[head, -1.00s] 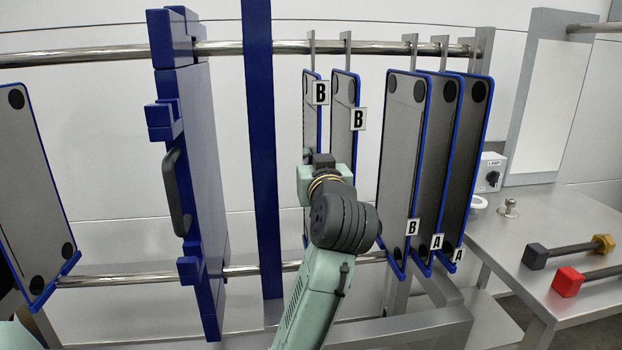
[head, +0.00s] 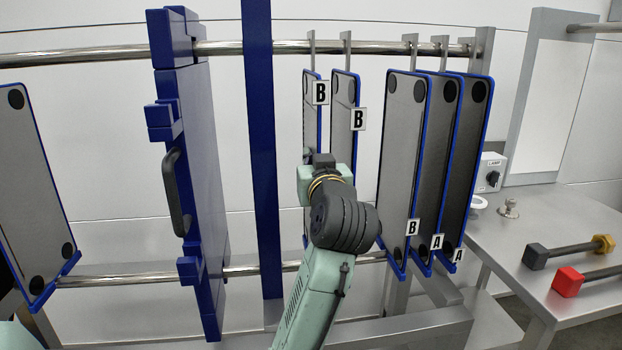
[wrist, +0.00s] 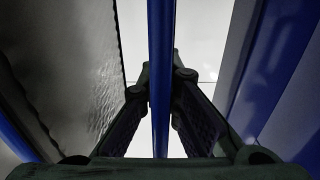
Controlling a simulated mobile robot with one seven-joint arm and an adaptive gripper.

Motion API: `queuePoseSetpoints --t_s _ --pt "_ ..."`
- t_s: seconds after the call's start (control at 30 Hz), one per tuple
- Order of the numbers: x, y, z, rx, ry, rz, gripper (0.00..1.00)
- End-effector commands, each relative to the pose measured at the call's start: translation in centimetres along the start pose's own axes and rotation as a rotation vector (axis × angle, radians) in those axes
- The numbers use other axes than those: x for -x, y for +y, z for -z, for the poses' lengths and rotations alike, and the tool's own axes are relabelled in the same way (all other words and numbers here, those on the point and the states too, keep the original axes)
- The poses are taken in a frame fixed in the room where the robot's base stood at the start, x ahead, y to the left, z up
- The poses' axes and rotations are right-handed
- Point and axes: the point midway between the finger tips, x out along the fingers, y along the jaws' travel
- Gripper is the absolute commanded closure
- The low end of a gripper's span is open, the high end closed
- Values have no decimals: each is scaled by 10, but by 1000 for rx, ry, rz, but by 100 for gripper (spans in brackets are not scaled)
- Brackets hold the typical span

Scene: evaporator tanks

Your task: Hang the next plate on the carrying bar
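In the wrist view my gripper (wrist: 161,85) has its dark fingers converging on both sides of a thin blue plate edge (wrist: 160,30), seemingly shut on it. In the head view the gripper is hidden behind my wrist, near two hanging plates marked B, the left one (head: 310,125) and the right one (head: 343,135). I cannot tell which one it holds. Right of them hang another B plate (head: 402,140) and two A plates (head: 437,150) (head: 465,150). The plates hang by metal hooks from the upper steel bar (head: 110,54).
A blue post (head: 262,150) and a thick blue panel with a handle (head: 195,180) stand left of the B plates. Another plate (head: 35,180) is at far left. The bench (head: 540,225) at right carries a black-ended tool (head: 565,250) and a red-ended tool (head: 590,278).

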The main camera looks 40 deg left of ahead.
Motion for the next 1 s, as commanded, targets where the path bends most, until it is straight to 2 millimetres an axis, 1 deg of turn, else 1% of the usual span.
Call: queuePoseSetpoints --t_s 0.6,1.0 --pt "0 0 19 0 3 0 100" --pt "1 0 20 0 3 0 100"
